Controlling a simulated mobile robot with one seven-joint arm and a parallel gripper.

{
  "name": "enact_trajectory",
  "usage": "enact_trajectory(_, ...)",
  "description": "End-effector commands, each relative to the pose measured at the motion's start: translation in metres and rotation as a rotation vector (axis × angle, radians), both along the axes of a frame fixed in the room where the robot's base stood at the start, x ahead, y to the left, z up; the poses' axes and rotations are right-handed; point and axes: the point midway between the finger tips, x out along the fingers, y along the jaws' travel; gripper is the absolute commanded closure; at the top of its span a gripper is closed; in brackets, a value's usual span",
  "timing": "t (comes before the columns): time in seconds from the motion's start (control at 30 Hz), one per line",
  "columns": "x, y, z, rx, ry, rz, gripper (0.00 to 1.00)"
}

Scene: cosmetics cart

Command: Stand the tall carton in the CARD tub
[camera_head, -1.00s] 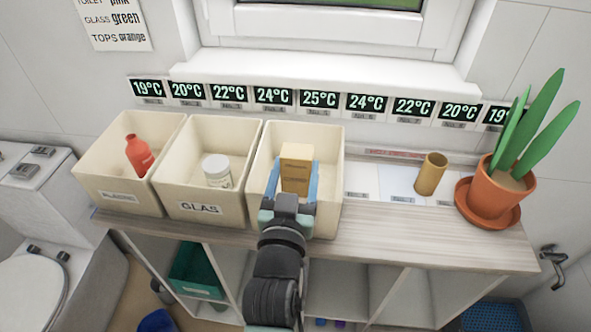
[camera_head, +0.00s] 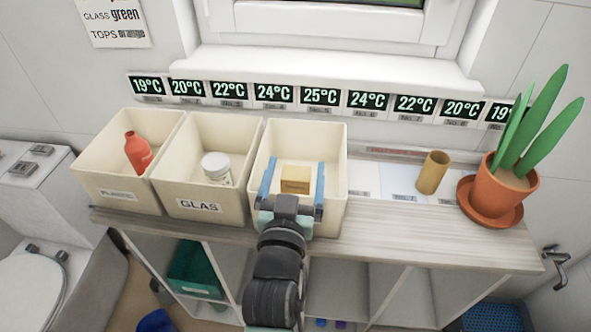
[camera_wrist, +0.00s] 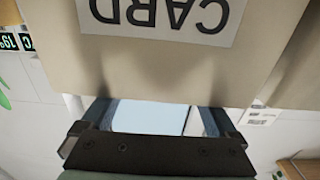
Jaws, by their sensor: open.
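The tan carton (camera_head: 295,182) is inside the right-hand cream tub (camera_head: 333,190). Its top and part of its front show; its base is hidden, so I cannot tell if it stands fully upright. In the wrist view the tub's wall carries a CARD label (camera_wrist: 160,14), upside down. My gripper (camera_head: 295,164) reaches over the tub's front rim, open, with a blue finger on each side of the carton and gaps between. In the wrist view my gripper (camera_wrist: 157,113) shows near the tub wall, and the carton is not visible.
The middle tub (camera_head: 195,207), marked GLAS, holds a white jar (camera_head: 216,169). The left tub (camera_head: 118,195) holds a red bottle (camera_head: 137,152). A brown cup (camera_head: 432,172) and a potted plant (camera_head: 497,190) stand to the right on the shelf top.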

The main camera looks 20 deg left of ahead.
Motion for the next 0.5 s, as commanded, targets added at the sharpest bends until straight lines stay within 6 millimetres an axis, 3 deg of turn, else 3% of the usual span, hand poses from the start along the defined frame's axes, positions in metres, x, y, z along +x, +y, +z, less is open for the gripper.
enact_trajectory(0.17,0.0,-0.002,-0.001,-0.002,0.009,-0.004,0.03)
enact_trajectory(0.3,0.0,-0.001,0.014,-0.002,0.007,-0.003,0.03)
enact_trajectory(0.5,-0.035,-0.011,0.008,-0.002,0.009,-0.003,0.03)
